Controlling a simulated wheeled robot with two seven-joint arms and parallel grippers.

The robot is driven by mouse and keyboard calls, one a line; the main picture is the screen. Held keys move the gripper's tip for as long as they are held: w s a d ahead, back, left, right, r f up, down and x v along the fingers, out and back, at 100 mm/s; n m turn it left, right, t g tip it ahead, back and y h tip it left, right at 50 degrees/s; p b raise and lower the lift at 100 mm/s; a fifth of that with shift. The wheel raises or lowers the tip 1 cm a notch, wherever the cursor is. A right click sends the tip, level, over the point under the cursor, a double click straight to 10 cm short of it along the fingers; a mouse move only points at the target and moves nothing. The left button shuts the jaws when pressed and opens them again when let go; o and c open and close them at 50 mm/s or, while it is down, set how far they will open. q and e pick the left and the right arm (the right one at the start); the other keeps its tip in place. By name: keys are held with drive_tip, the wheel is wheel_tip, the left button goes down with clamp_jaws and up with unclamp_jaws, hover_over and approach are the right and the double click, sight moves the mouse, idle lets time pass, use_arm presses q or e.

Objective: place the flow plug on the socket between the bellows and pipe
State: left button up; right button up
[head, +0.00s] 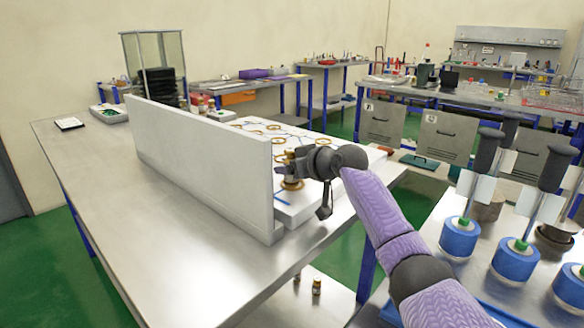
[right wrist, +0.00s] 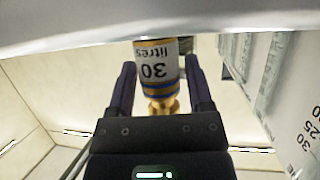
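The flow plug (right wrist: 155,62) shows in the right wrist view as a small cylinder with a white "30 litres" label that reads upside down. It has a yellow and blue band and a brass end towards my palm. My right gripper (right wrist: 160,75) has a finger on each side of it, with a gap visible at the right finger. In the head view my right gripper (head: 293,160) is at the white board's (head: 300,205) near end, over brass fittings (head: 291,183). The socket, bellows and pipe cannot be told apart there. My left gripper is not in view.
A tall white panel (head: 200,165) stands along the board's left side and hides part of it. Blue round parts with dark handles (head: 460,236) stand on another table at the right.

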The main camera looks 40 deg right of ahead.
drive_tip(key=shift+o, duration=0.8)
use_arm(q)
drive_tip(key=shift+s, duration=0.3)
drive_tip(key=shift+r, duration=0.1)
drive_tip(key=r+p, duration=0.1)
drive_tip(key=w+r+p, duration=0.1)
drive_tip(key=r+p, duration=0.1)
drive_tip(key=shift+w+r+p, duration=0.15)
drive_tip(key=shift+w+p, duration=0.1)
drive_tip(key=shift+p, duration=0.05)
use_arm(e)
drive_tip(key=v, duration=1.2)
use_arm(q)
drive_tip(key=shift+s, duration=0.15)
